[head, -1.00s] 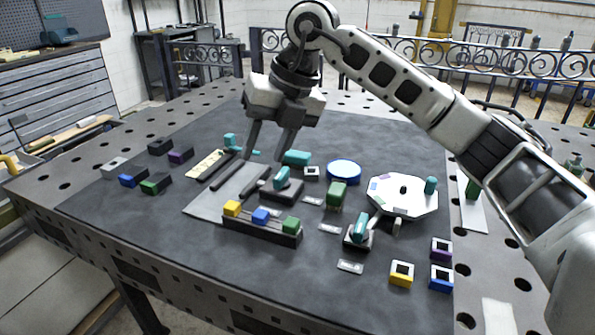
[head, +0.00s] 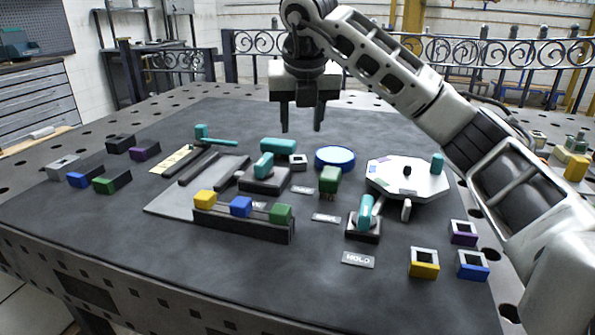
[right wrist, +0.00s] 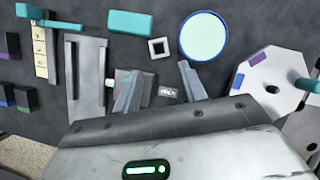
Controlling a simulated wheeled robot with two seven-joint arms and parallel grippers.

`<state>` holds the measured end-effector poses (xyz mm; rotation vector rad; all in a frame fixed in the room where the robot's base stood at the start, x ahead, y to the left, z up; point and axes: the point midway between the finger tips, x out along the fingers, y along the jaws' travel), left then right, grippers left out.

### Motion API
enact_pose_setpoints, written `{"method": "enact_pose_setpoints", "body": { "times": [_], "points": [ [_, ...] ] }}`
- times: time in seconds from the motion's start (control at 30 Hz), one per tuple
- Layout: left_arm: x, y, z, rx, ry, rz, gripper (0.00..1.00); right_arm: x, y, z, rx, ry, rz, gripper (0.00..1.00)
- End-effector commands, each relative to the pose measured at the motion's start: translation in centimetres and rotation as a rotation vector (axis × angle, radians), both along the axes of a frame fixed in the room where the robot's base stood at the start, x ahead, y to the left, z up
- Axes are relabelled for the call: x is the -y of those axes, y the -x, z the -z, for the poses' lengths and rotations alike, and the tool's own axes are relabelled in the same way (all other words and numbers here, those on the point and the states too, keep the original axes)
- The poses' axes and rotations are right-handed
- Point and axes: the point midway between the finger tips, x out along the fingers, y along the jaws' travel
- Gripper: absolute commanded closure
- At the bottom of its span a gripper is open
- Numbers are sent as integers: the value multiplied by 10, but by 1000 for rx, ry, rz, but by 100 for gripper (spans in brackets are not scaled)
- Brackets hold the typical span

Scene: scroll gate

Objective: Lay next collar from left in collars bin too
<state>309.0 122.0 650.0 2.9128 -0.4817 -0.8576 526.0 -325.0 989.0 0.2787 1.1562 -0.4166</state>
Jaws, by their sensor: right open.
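Square collars with open centres stand at the front right in the head view: yellow (head: 424,263), blue (head: 472,265) and purple (head: 463,233). A small dark square ring with a pale rim (head: 298,162) lies beside the teal block (head: 278,147); it also shows in the right wrist view (right wrist: 159,48). I cannot tell which container is the collars bin. My right gripper (head: 302,122) is open and empty, fingers pointing down, above the back middle of the table; its fingers also show in the right wrist view (right wrist: 160,85). My left gripper is out of view.
A rack (head: 243,227) holds yellow, blue and green blocks. A round blue dish (head: 335,158), a white octagonal plate (head: 420,184) and a teal-handled fixture (head: 363,225) stand to its right. Several coloured blocks, one green (head: 112,180), lie left.

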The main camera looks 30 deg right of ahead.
Motion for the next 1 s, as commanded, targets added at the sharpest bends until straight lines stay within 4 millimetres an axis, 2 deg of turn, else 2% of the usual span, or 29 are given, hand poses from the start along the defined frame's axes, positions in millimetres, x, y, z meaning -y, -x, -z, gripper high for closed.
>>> {"method": "enact_pose_setpoints", "body": {
  "times": [0.03, 0.1, 0.37, 0.7, 1.0],
  "points": [
    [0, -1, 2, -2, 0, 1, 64, 3, -3, 12, -4, 1, 2, 58],
    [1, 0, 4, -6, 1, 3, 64, 5, -8, 22, -3, 1, 2, 58],
    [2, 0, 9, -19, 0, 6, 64, 8, -15, 42, 0, 1, 0, 58],
    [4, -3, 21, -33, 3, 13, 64, 14, -31, 83, -1, 1, -1, 58],
    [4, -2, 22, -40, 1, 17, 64, 15, -33, 87, 1, 1, -1, 58]
  ]
}}
